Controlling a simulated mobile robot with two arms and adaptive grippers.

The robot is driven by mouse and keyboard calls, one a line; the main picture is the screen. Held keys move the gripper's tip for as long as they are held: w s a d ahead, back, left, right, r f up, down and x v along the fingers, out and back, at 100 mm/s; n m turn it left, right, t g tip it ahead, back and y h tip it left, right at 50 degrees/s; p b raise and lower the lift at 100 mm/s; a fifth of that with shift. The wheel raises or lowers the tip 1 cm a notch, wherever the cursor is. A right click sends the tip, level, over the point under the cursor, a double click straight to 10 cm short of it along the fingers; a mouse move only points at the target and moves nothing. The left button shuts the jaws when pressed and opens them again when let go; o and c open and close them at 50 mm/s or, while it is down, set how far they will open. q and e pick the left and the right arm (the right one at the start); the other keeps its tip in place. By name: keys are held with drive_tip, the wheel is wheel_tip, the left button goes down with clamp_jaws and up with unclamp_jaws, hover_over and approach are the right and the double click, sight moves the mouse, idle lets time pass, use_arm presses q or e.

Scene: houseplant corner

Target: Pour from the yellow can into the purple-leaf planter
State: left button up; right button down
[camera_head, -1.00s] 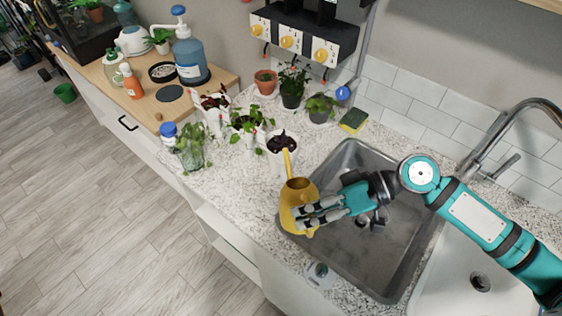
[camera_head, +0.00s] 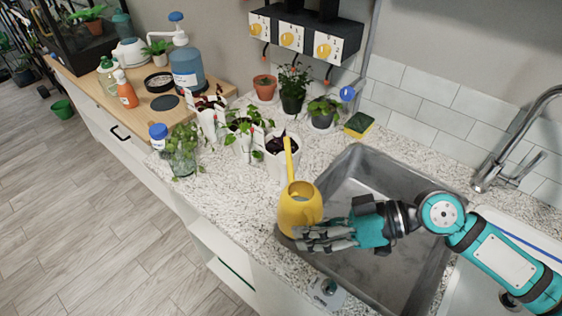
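The yellow can (camera_head: 300,210) is held over the near left edge of the sink. It looks about upright, with its round opening facing up. Its long spout (camera_head: 289,160) points away from me and overlaps the front of a white planter (camera_head: 282,166) with dark purple leaves (camera_head: 281,143); I cannot tell if they touch. My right gripper (camera_head: 312,238) is shut on the can's lower right side, its fingers hiding part of the body. No water stream shows. Another white planter (camera_head: 207,122) with dark reddish leaves stands farther left. My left gripper is not in view.
A white planter with green leaves (camera_head: 243,147) and a glass jar of greenery (camera_head: 183,160) stand left on the speckled counter. Small pots and a sponge (camera_head: 358,125) line the back. The grey sink (camera_head: 375,165) and faucet (camera_head: 515,140) are right.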

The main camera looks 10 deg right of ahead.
drive_tip(key=shift+s+d+r+p, duration=0.1)
drive_tip(key=shift+s+r+p, duration=0.45)
drive_tip(key=shift+s+r, duration=0.35)
drive_tip(key=shift+s+d+r+p, duration=0.1)
drive_tip(key=shift+s+r+p, duration=0.5)
drive_tip(key=shift+s, duration=0.5)
drive_tip(key=shift+w, duration=0.1)
